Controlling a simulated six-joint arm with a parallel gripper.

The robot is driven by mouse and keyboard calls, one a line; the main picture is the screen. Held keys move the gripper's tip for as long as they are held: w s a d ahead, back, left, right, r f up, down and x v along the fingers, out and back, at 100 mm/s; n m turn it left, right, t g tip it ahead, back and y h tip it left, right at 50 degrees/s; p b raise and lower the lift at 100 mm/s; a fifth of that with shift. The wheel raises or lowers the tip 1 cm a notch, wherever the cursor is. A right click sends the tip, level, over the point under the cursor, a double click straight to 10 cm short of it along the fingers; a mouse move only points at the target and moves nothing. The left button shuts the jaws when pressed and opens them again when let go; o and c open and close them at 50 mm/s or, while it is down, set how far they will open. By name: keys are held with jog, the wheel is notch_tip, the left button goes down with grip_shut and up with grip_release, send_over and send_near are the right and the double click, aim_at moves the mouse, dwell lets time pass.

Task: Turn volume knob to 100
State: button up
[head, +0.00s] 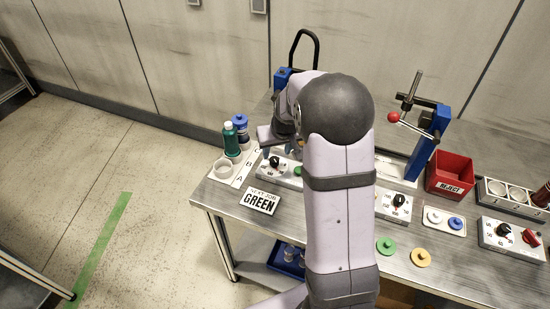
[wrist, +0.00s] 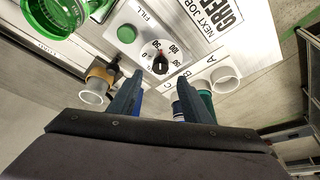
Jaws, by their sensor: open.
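The black volume knob (wrist: 160,64) sits on a white dial plate with printed numbers, and its small red mark points toward the top of the wrist view. Which number it points at is too small to read surely. In the head view the knob (head: 275,161) is on the panel at the table's left end. My gripper (wrist: 164,100) is open and empty. Its two blue fingers are spread apart, with the knob beyond the gap and not between them. In the head view my gripper (head: 272,143) is by this panel, partly hidden by my arm.
A green FILL button (wrist: 127,34) is beside the knob. A NEXT JOB GREEN sign (head: 260,201) is in front of the panel. Green and blue bottles (head: 231,139) and a white cup (head: 223,168) stand to the left. Other dial panels (head: 393,206) and a red reject bin (head: 450,172) are to the right.

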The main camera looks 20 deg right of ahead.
aim_at(274, 159)
jog(key=shift+p+x, duration=0.9)
jog(key=shift+x, duration=2.3)
jog(key=shift+c, duration=0.2)
jog(key=c, duration=1)
